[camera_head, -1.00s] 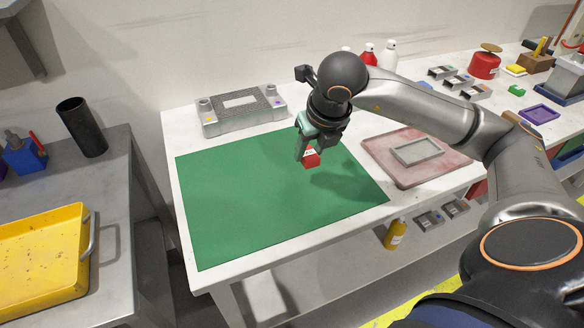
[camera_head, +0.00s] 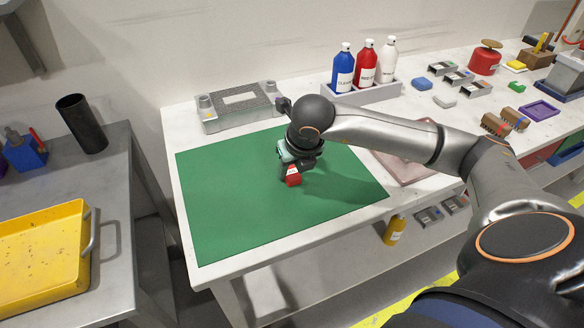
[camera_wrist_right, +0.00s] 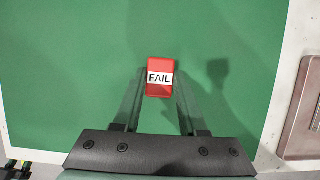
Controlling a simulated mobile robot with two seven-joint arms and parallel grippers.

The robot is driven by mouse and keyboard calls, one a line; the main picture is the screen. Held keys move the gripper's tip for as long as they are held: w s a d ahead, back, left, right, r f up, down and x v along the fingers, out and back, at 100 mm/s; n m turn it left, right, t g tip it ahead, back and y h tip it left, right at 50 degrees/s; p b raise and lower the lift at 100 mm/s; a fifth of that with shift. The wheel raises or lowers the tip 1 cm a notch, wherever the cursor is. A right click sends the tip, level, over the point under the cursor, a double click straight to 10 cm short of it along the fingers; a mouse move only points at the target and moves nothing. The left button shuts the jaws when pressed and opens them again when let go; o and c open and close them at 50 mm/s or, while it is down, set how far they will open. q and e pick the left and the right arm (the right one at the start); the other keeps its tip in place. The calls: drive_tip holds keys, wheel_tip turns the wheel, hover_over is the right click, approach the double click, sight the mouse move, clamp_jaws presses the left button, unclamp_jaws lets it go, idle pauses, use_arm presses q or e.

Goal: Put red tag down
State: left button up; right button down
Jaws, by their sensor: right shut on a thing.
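The red tag (camera_head: 293,177) is a small red block with a white label. In the right wrist view the tag (camera_wrist_right: 159,88) reads FAIL and sits between the two fingertips. My right gripper (camera_head: 289,170) is shut on it, over the middle of the green mat (camera_head: 220,200). The tag is low, close to the mat; I cannot tell whether it touches. My left gripper is not in view.
A grey jig (camera_head: 240,104) stands at the mat's back edge. A reddish tray (camera_head: 405,168) lies to the right, partly hidden by my arm. Bottles in a rack (camera_head: 362,93) stand behind. The mat around the tag is clear.

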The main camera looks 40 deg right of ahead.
drive_tip(key=shift+c, duration=2.3)
unclamp_jaws()
drive_tip(key=shift+s+r, duration=0.1)
drive_tip(key=shift+r, duration=0.3)
drive_tip(key=p+v, duration=0.1)
drive_tip(key=v, duration=1)
drive_tip(key=shift+s, duration=0.2)
drive_tip(key=shift+a+r, duration=0.1)
